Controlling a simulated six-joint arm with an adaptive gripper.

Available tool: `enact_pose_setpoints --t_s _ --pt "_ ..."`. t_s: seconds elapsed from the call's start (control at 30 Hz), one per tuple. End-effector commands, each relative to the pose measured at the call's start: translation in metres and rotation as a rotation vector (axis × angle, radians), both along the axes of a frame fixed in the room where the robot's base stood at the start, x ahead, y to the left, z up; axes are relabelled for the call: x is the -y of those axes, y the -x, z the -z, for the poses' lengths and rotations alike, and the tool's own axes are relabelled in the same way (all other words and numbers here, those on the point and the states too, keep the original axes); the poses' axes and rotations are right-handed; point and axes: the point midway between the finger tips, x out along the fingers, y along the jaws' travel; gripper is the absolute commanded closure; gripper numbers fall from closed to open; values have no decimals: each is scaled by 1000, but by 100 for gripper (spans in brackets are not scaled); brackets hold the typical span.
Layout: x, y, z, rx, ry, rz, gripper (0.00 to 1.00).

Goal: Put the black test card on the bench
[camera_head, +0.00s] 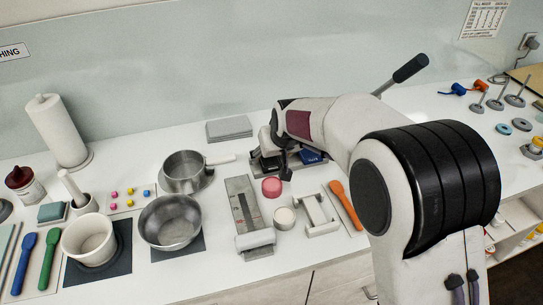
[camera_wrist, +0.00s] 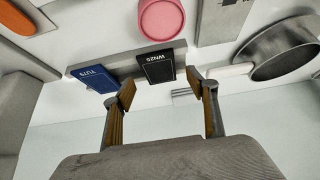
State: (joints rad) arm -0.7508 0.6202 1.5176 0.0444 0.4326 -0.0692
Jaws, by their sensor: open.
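The black test card (camera_wrist: 157,67), marked WN25, stands in a grey rack (camera_wrist: 120,62) in the wrist view. A blue card (camera_wrist: 92,78), marked 1U79, stands beside it in the same rack and also shows in the head view (camera_head: 312,157). My gripper (camera_wrist: 164,84) is open and empty, with one fingertip to each side of the black card in the picture; I cannot tell whether either touches it. In the head view my gripper (camera_head: 281,160) is at the rack, and my arm largely hides the black card there.
A pink round tub (camera_head: 271,187), a white round tub (camera_head: 284,217) and a metal slide block (camera_head: 247,215) stand in front of the rack. A saucepan (camera_head: 185,172) and a steel bowl (camera_head: 170,222) are left. An orange spoon (camera_head: 345,205) lies right. The white bench (camera_head: 225,275) has clear room along its front.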

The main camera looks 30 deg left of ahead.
Motion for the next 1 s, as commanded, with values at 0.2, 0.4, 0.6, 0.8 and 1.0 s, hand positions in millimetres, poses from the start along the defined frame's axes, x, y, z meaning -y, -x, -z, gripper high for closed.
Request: enact_pose_setpoints --t_s 0.2,0.4,0.6,0.8,1.0 --pt "8 14 -18 0 0 -1 42" --pt "14 20 -32 0 0 -1 42" --pt "17 23 -37 -1 1 0 42" --pt "17 23 -38 -1 1 0 42" --pt "17 23 -38 -1 1 0 42"
